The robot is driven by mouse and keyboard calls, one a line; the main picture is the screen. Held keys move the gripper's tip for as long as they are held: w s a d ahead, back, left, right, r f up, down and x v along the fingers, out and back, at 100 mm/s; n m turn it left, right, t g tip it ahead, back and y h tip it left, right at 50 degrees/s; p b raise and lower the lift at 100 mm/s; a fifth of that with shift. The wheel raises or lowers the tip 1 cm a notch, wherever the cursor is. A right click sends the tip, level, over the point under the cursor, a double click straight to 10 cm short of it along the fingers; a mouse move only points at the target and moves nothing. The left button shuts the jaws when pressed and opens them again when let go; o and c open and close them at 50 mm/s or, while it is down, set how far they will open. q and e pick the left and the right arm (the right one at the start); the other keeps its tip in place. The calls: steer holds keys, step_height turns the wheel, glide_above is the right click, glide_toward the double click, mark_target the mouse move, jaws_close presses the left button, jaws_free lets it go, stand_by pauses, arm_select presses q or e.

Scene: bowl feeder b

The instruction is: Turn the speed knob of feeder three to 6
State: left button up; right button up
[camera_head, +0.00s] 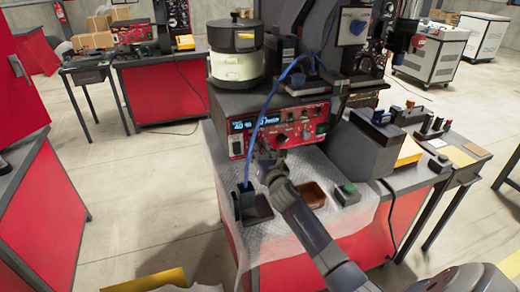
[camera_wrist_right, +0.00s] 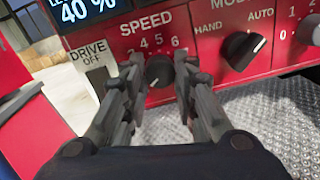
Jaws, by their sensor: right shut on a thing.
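The feeder's red control panel (camera_head: 308,122) is at the middle of the head view and fills the top of the wrist view (camera_wrist_right: 205,28). The dark round speed knob (camera_wrist_right: 158,71) sits below the label SPEED, with 2, 4, 5 and 6 readable around it. I cannot make out where its pointer stands. My right gripper (camera_wrist_right: 160,80) is shut on the knob, one finger on each side. In the head view my right gripper (camera_head: 265,158) is at the panel's lower left and hides the knob. My left gripper is not in view.
The DRIVE switch (camera_wrist_right: 100,80) is left of the knob, the black mode knob (camera_wrist_right: 243,50) right of it. A blue cable (camera_head: 262,110) hangs across the panel. A dark bin (camera_head: 257,207), a brown tray (camera_head: 311,194) and a green button box (camera_head: 346,192) stand in front.

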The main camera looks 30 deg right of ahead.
steer(key=m+y+p, duration=0.1)
steer(key=m+p, duration=0.2)
steer(key=m, duration=1.8)
steer(key=shift+d+r+p, duration=0.1)
steer(key=shift+p, duration=0.2)
steer(key=m, duration=0.7)
steer(key=shift+m+y+p, duration=0.3)
steer(key=shift+m, duration=1.8)
